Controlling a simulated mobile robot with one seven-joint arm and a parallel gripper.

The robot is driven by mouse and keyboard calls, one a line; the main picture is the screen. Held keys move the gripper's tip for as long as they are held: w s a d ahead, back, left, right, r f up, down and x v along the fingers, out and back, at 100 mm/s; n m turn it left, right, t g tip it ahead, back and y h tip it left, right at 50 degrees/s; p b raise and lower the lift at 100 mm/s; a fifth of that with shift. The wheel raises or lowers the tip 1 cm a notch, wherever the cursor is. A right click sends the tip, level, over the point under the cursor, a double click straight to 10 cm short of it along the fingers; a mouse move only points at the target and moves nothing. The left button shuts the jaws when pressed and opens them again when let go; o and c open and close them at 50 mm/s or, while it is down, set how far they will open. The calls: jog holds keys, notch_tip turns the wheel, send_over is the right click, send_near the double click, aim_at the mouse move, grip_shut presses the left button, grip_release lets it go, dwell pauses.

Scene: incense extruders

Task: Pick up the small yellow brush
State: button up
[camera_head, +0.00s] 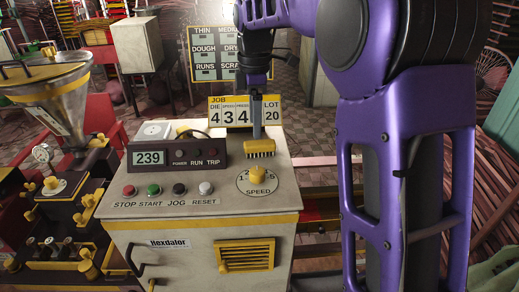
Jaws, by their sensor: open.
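The small yellow brush (259,148) is on the top of the pale control cabinet, just behind the speed knob. Its yellow block faces up and its dark bristles point down. My gripper (257,132) comes down from above, its dark wrist in front of the hanging board. A narrow grey upright part runs from the wrist to the brush's top. I cannot tell whether this is only my fingers seen edge-on or partly a brush handle. The jaws are open. Whether they straddle or touch the brush is hidden.
The control cabinet (200,205) carries a black display box (178,152), several buttons and the yellow speed knob (257,175) close in front of the brush. A job sign (228,112) stands behind it. A hopper machine (45,105) is at left. My purple arm blocks the right side.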

aim_at(255, 143)
jog(key=f, duration=0.6)
jog(key=shift+s+f+b, duration=0.25)
jog(key=shift+f+b, duration=0.1)
jog(key=shift+f, duration=0.05)
grip_shut()
